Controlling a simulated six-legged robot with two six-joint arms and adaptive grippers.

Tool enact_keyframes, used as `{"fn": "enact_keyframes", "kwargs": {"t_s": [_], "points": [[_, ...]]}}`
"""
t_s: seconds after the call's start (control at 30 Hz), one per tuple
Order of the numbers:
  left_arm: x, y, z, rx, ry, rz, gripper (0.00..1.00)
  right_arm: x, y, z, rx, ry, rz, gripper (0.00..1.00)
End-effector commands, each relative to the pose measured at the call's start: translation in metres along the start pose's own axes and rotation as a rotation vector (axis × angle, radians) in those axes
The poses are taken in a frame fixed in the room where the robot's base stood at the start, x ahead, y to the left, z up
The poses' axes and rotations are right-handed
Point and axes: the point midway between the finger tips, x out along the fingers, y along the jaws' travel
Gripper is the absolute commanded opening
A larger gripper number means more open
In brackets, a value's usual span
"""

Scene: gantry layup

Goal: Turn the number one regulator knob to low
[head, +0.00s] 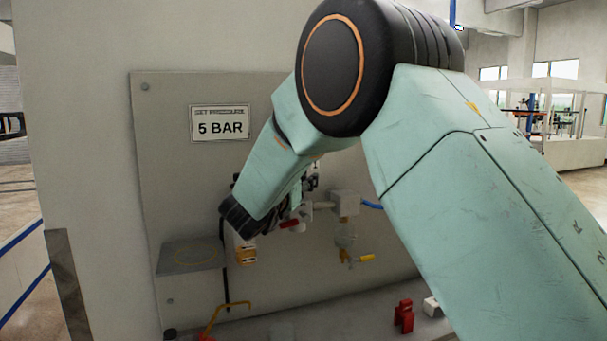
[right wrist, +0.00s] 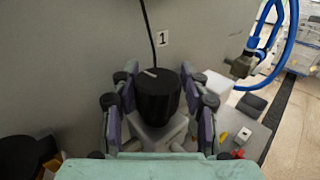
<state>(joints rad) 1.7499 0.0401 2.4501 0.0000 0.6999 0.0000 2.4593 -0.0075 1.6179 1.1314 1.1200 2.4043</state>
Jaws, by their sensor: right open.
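The number one regulator knob (right wrist: 158,97) is a black round knob with a white pointer line on its top, below a "1" label (right wrist: 162,38) on the panel. In the right wrist view the line slants toward the upper left. My right gripper (right wrist: 161,82) is open, with one finger on each side of the knob. I cannot tell whether the fingers touch it. In the head view my right arm covers the knob, and the gripper is largely hidden behind the wrist. My left gripper is not in view.
The grey panel (head: 168,130) carries a "5 BAR" sign (head: 220,124). A small shelf (head: 190,258) juts out at left. A yellow-handled valve (head: 366,258) and blue hose (head: 372,205) are at right. A red object (head: 404,316) stands on the bench below.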

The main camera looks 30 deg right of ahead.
Motion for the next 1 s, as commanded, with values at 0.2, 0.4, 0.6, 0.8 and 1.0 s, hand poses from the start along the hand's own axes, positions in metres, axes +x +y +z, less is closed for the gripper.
{"fn": "enact_keyframes", "kwargs": {"t_s": [0.2,0.4,0.6,0.8,1.0], "points": [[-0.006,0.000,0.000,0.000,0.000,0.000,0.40,0.023,0.000,0.000,0.001,0.001,0.000,0.46],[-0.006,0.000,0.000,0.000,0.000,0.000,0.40,0.027,0.000,0.000,-0.001,0.000,0.001,0.46],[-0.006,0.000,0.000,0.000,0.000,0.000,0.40,0.027,0.000,0.000,0.000,0.000,0.001,0.41],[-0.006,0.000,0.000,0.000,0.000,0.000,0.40,0.027,0.000,0.000,0.000,0.000,0.001,0.24],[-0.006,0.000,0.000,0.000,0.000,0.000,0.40,0.027,0.000,0.000,-0.001,0.000,0.002,0.07]]}}
